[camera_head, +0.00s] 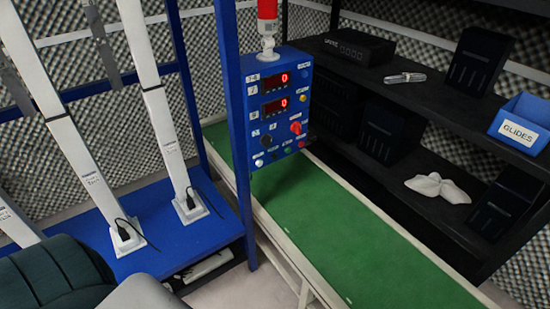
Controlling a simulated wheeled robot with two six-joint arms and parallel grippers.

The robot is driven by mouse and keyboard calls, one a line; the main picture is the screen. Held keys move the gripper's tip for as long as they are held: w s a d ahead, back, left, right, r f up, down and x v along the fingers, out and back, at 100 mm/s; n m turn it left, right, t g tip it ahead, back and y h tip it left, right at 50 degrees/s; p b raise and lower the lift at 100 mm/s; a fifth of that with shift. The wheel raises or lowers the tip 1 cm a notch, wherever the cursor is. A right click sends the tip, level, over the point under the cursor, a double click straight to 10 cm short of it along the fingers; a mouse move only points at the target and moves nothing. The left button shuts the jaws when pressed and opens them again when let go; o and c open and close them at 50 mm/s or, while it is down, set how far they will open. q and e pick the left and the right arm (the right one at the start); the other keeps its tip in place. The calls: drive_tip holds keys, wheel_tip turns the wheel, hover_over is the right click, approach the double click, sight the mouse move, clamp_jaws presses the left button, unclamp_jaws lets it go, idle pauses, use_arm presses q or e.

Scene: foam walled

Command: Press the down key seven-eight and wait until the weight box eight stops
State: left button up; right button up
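A blue control box (247,105) is fixed to a blue post at upper centre. Its upper red display (276,81) and lower red display (275,107) each read 0. Below them are a red knob (296,127), a black knob (265,141) and several small buttons, among them a white button (259,162). The key labels are too small to read, so I cannot tell which is down key seven-eight. I cannot pick out weight box eight. Neither of my grippers is in view.
A green conveyor belt (350,245) runs below the box. White posts (155,105) with black cables stand on a blue platform (165,235) at left. Black shelves (440,110) at right hold dark bins, a blue GLIDES bin (519,131) and white gloves (437,187).

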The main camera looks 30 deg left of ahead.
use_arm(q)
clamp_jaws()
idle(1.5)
